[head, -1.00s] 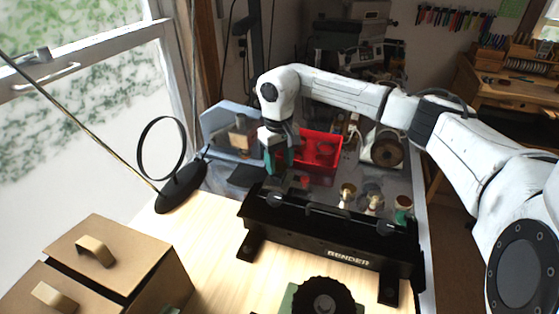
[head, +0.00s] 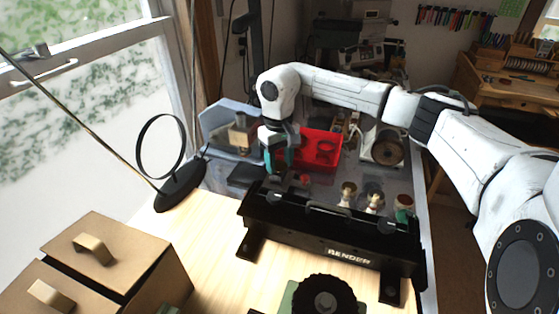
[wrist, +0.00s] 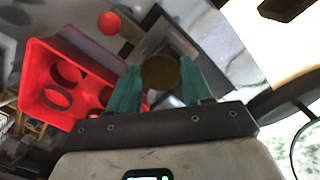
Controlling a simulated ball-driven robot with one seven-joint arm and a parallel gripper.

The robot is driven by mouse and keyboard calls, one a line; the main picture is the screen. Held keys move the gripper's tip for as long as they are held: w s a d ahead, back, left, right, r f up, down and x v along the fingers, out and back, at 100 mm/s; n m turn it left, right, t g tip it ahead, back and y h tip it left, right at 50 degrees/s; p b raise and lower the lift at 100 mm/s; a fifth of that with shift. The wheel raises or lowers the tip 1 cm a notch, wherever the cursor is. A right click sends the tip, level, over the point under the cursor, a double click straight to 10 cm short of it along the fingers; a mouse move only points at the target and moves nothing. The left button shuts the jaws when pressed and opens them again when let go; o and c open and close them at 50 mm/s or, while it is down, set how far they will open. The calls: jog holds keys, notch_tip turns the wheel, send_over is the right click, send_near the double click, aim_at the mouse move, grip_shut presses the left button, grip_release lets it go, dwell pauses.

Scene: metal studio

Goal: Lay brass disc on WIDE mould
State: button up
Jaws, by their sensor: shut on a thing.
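My gripper (head: 277,165) hangs over the grey work surface behind the black bender, beside the red tray. In the wrist view its teal fingers (wrist: 165,82) are shut on the brass disc (wrist: 161,72), a dull gold round held between the tips. Behind the disc lies a greyish square plate (wrist: 163,36), partly hidden by the disc and fingers. I cannot read any label on it, so I cannot tell whether it is the WIDE mould. The disc is not clear in the head view.
The red tray (head: 335,147) with round openings stands close by; it also shows in the wrist view (wrist: 32,78). A small red round (wrist: 109,23) lies near the plate. The black bender (head: 330,237) crosses the bench in front. A black ring stand (head: 181,187) is left.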

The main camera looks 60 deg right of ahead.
dwell(0.3)
jog(key=o, duration=1.1)
notch_tip(320, 180, up, 11)
jog(key=shift+w+d+f+b, duration=0.1)
jog(key=shift+w+b, duration=0.05)
jog(key=shift+b, duration=0.75)
